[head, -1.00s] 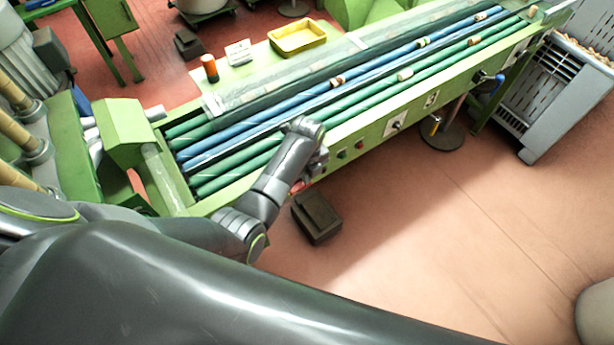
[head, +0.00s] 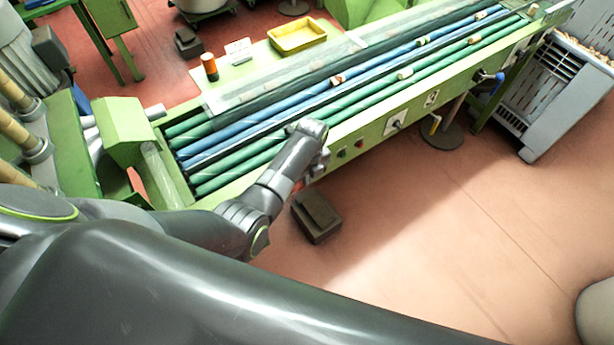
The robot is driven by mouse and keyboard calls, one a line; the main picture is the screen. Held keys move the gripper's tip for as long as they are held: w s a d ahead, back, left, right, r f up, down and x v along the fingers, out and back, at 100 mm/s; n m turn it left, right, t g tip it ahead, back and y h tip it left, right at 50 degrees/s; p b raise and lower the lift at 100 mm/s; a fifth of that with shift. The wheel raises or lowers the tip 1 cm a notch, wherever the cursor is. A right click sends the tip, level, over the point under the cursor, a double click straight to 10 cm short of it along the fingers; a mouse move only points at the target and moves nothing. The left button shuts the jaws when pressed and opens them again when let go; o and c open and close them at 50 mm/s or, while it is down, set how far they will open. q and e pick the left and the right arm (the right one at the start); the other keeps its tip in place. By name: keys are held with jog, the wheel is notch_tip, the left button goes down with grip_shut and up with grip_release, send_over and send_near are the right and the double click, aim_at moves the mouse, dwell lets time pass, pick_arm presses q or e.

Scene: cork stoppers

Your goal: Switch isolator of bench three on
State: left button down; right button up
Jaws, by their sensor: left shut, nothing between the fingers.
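The green bench (head: 365,137) has a front panel with several controls. A pale plate with a dark rotary handle (head: 396,123) is on it, and a smaller pale plate (head: 432,98) is further right. I cannot read any label that tells which is the isolator of bench three, nor the handle's setting. My left gripper (head: 318,166) is shut and empty, in front of the panel and left of the rotary handle, apart from it. My wrist partly covers the gripper and the panel behind it. My right gripper is not in view.
A red button (head: 359,144) and a dark button (head: 342,153) sit between my gripper and the rotary handle. Corks lie on blue and green rollers above. A dark pedal box (head: 316,217) is on the floor below.

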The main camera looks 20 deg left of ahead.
pick_arm(q)
jog(key=shift+w+d+f+g+y+b, duration=0.2)
jog(key=shift+g+y+b, duration=0.1)
jog(key=shift+g+y, duration=0.15)
jog(key=shift+w+f+g+y+b, duration=0.15)
jog(key=shift+g+y+b, duration=0.2)
jog(key=shift+g, duration=0.3)
jog(key=shift+w+d+f+b, duration=0.15)
jog(key=shift+w+f+b, duration=0.1)
jog(key=shift+f, duration=0.25)
jog(key=shift+w+d+f+b, duration=0.15)
jog(key=shift+f+b, duration=0.1)
jog(key=shift+f, duration=0.3)
jog(key=shift+w+d+f+b, duration=0.15)
jog(key=shift+f+b, duration=0.1)
jog(key=shift+f, duration=0.45)
jog(key=shift+s+a+r+p, duration=0.25)
jog(key=shift+s+r+p, duration=0.1)
jog(key=shift+p, duration=0.4)
jog(key=shift+s+a+p, duration=0.2)
jog(key=shift+s+p, duration=0.05)
jog(key=shift+p, duration=0.15)
